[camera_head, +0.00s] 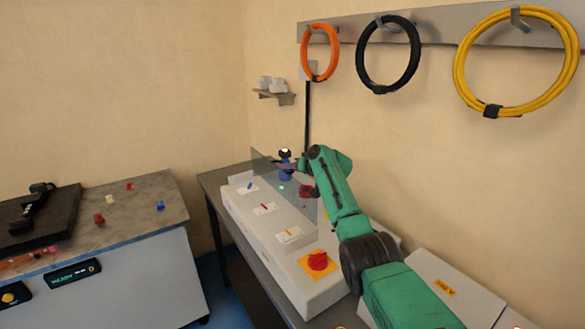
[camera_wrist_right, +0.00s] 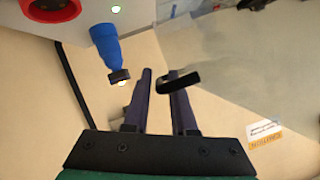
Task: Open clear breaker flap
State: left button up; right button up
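The clear breaker flap (camera_head: 268,165) is a thin see-through pane standing tilted up over the grey switch box (camera_head: 262,228). In the wrist view the flap (camera_wrist_right: 238,62) fills the upper right as a greyish sheet. A short black handle (camera_wrist_right: 178,82) lies across the tip of one finger. My right gripper (camera_wrist_right: 160,98) has its fingers apart with a gap between them; I see nothing clamped there. In the head view the right gripper (camera_head: 284,165) is at the far end of the box, beside the flap and partly hidden. My left gripper is out of view.
A blue part with a black end (camera_wrist_right: 108,48) is close to the fingers. A red knob (camera_head: 318,260) sits on the box's near end. Cable coils (camera_head: 388,54) hang on the wall. A side bench (camera_head: 140,205) at left holds small parts.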

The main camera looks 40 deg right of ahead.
jog(key=shift+s, duration=0.1)
jog(key=b+v, duration=0.4)
jog(key=v, duration=1)
jog(key=shift+s+d, duration=0.1)
jog(key=shift+s, duration=0.05)
